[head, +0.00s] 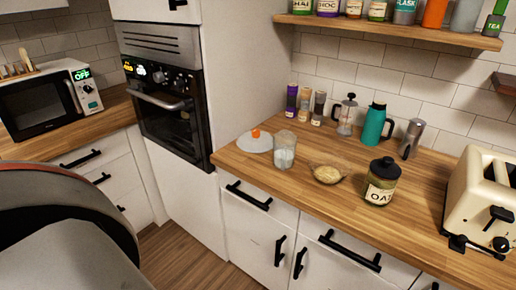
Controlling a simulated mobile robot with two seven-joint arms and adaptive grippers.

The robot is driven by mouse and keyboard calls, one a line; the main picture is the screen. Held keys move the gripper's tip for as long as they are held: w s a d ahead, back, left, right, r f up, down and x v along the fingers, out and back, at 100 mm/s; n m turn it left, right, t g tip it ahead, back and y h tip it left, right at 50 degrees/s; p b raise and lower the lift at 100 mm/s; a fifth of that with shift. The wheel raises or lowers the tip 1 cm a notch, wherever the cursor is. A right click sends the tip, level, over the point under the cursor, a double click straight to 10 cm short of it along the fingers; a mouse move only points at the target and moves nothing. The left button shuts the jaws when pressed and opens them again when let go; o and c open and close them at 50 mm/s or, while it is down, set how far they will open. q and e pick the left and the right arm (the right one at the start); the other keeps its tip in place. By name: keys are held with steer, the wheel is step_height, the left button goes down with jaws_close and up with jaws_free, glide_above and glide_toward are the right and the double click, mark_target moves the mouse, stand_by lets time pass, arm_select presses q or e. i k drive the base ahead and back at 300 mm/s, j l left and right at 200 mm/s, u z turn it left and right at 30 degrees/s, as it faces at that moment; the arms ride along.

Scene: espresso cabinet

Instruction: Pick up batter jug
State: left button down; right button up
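A clear glass jug with pale, whitish contents (284,152) stands upright on the wooden counter, near its front left part. It looks like the batter jug, though I see no label on it. Nothing is holding it. Neither of my grippers is in the head view.
A white lid with an orange knob (255,142) lies left of the jug, and a small bowl (327,174) right of it. A tall oven cabinet (165,95) stands left.

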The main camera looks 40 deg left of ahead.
mark_target(285, 143)
steer(key=u, duration=1)
